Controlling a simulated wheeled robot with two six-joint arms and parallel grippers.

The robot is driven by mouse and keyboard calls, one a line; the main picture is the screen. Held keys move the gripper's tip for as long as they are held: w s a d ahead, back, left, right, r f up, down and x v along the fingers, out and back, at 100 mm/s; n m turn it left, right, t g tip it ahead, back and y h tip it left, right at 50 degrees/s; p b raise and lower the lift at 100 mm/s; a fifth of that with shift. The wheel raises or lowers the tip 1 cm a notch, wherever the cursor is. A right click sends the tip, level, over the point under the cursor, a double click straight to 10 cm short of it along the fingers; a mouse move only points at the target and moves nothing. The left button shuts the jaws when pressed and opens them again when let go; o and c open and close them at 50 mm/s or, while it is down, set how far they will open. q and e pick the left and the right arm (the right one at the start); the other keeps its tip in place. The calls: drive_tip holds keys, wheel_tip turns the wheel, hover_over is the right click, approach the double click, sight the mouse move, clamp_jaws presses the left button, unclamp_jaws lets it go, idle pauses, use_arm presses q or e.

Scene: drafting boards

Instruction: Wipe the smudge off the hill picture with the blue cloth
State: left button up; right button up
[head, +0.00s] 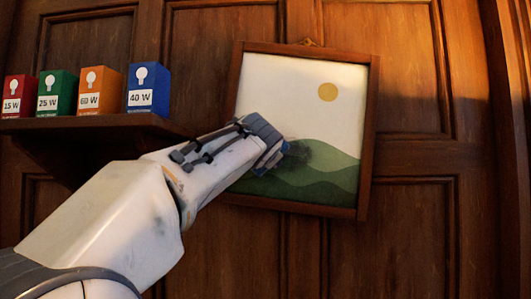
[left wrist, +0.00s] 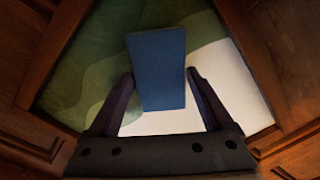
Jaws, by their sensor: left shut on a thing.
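The hill picture (head: 290,88) hangs on the wood panelling in a brown frame, tilted a little, with green hills and a yellow sun. A dark smudge (head: 296,156) lies on the hills, just right of my left gripper (head: 270,150). This gripper is shut on the blue cloth (head: 266,165), which is mostly hidden behind it in the head view. In the left wrist view the cloth (left wrist: 157,68) is a flat blue block between both fingers, in front of the picture. I cannot tell whether it touches the picture. The smudge cannot be made out there. My right gripper is not in view.
A dark wooden shelf (head: 95,123) on the left holds red (head: 18,95), green (head: 58,92), orange (head: 100,90) and blue (head: 148,88) bulb boxes. My left arm passes close to its right end. The panelling right of the picture is clear.

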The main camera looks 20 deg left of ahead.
use_arm(q)
drive_tip(key=shift+p+x, duration=0.35)
drive_tip(key=shift+x, duration=0.65)
drive_tip(key=shift+d, duration=0.15)
